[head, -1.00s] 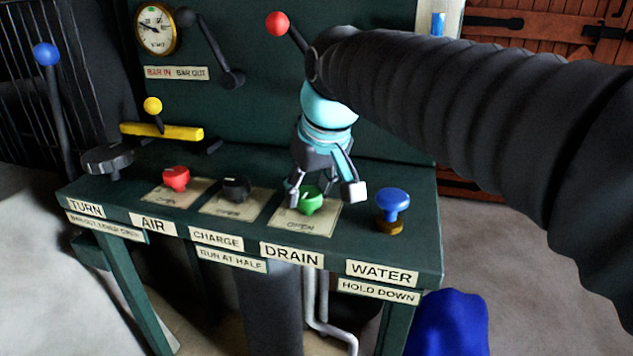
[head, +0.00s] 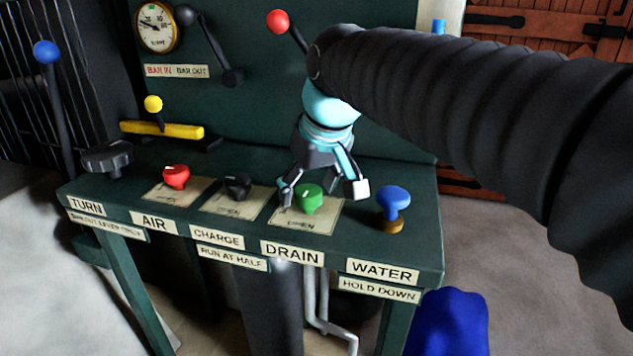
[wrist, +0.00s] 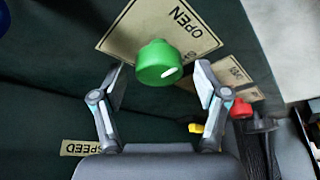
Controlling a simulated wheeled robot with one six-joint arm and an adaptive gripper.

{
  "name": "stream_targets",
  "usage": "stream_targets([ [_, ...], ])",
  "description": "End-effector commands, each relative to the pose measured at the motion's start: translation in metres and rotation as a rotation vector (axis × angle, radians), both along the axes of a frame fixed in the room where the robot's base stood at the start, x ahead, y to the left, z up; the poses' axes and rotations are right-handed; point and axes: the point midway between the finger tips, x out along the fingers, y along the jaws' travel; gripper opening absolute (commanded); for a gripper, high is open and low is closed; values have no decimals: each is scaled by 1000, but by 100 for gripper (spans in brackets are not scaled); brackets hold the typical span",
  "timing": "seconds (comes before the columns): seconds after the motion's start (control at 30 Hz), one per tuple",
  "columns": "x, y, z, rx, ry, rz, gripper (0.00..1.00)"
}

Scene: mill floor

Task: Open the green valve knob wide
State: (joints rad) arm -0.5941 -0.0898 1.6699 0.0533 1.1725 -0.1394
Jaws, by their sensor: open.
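The green valve knob (head: 309,197) stands on a cream plate above the DRAIN label on the dark green bench. In the wrist view the green knob (wrist: 157,63) has a white pointer mark toward its lower right, and OPEN is printed on the plate (wrist: 128,32) beside it. My gripper (head: 324,190) is above the knob, pointing down, with a finger on either side. In the wrist view my gripper (wrist: 160,85) is open, with clear gaps between its pads and the knob.
A blue push knob (head: 393,202) stands close right of the gripper. A black knob (head: 238,186) and a red knob (head: 176,177) are to the left. A yellow-handled lever (head: 153,104), a red-balled lever (head: 279,22) and a gauge (head: 157,27) are behind.

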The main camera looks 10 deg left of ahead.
Motion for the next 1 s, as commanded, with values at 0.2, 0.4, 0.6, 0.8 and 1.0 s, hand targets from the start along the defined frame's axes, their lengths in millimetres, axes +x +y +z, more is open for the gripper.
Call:
stream_targets([
  [0.2, -5, -5, 20, 2, -4, 0, 74],
  [0.4, -17, -15, 56, 3, -4, 0, 74],
  [0.6, -27, -23, 89, 2, -3, 1, 74],
  [0.8, -33, -28, 107, 0, -1, 1, 74],
  [1.0, -34, -30, 111, 0, -1, 1, 74],
])
